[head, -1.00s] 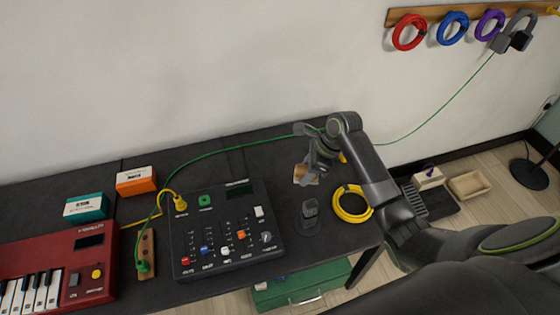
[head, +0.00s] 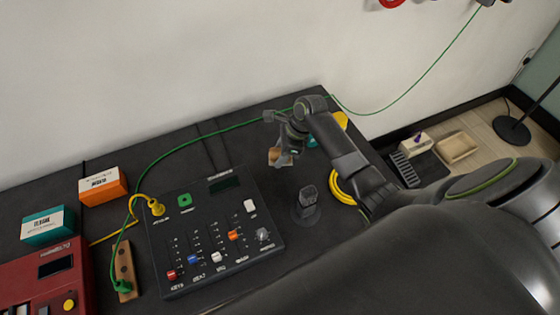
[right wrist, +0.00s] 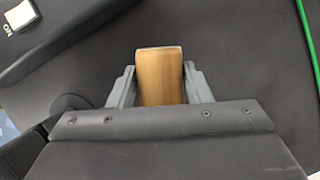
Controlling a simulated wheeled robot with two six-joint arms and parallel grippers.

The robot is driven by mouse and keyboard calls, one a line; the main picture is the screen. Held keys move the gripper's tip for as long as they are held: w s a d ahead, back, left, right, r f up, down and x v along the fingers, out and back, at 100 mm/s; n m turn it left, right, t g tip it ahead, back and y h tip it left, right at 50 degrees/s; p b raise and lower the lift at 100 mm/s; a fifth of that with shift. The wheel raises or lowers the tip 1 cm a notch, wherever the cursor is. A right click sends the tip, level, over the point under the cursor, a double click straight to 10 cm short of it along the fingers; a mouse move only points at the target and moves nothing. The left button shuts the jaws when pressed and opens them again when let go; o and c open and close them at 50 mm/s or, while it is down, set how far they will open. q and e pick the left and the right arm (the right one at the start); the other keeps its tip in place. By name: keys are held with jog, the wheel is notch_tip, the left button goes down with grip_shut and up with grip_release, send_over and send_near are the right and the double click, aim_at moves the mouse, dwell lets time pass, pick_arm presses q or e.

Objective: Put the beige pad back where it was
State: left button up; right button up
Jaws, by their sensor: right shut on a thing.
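The beige pad (head: 274,157) shows tan-brown and block-like, between the fingers of my right gripper (head: 277,150) over the back right part of the black table. In the right wrist view the pad (right wrist: 160,75) sits upright in the picture between both fingers of the right gripper (right wrist: 160,88), which are shut on its sides. Its lower end is hidden by the gripper body. Dark table surface shows around it; I cannot tell how far the pad is above the table. My left gripper is not in view.
A black mixer (head: 212,235) and a dark upright holder (head: 307,203) stand nearby. A yellow cable coil (head: 341,188) lies right, partly behind my arm. A green cable (head: 200,144) runs along the back. A beige tray (head: 457,147) is on the floor.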

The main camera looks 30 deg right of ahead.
notch_tip(320, 180, down, 4)
jog(key=shift+f, duration=0.15)
dwell(0.3)
jog(key=o, duration=1)
jog(key=shift+f, duration=0.1)
jog(key=shift+c, duration=0.2)
jog(key=v, duration=1.2)
